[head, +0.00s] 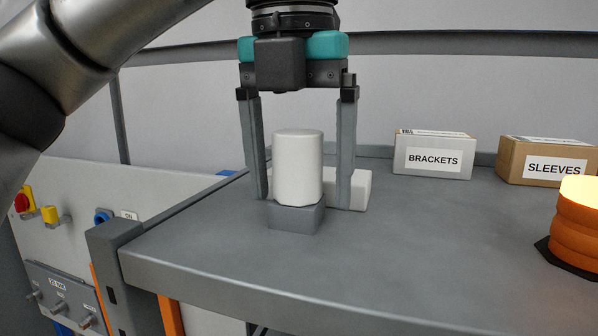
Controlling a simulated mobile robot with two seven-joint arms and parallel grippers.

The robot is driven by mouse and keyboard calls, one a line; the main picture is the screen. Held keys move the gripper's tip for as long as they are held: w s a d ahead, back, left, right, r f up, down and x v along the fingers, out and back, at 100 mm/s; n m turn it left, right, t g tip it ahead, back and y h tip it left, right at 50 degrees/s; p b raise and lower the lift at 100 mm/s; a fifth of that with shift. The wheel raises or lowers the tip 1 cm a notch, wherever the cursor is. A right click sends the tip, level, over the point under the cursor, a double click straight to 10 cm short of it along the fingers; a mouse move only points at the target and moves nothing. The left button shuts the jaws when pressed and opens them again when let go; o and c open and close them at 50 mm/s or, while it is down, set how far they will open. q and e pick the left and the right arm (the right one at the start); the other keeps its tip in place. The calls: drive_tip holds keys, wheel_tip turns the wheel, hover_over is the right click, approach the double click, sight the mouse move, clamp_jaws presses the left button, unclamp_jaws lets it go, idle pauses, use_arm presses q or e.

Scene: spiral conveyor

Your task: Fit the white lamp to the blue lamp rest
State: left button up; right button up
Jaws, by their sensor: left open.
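The white lamp (298,165) is an upright white cylinder. It stands on a small grey block (295,219) on the grey table. My left gripper (303,200) points straight down over it. Its two fingers are open, one on each side of the lamp, with a visible gap at both sides. A small blue piece (227,173) shows at the table's far left edge, mostly hidden. I cannot tell whether it is the blue lamp rest. My right gripper is not in view.
A white box (358,190) lies behind the lamp, partly hidden by the right finger. A BRACKETS box (433,158) and a SLEEVES box (543,162) stand at the back right. A glowing orange lamp (577,232) is at the right edge. The grey table (420,255) is clear in front.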

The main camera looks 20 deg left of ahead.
use_arm(q)
drive_tip(key=c, duration=1.3)
drive_tip(key=o, duration=1.3)
drive_tip(key=shift+r, duration=0.1)
drive_tip(key=shift+s+r, duration=0.25)
drive_tip(key=shift+r, duration=2.05)
drive_tip(key=shift+s+r, duration=0.3)
drive_tip(key=shift+r, duration=1.95)
drive_tip(key=shift+s+r, duration=0.25)
drive_tip(key=shift+r, duration=2.05)
drive_tip(key=shift+s+r, duration=0.15)
drive_tip(key=shift+r, duration=0.45)
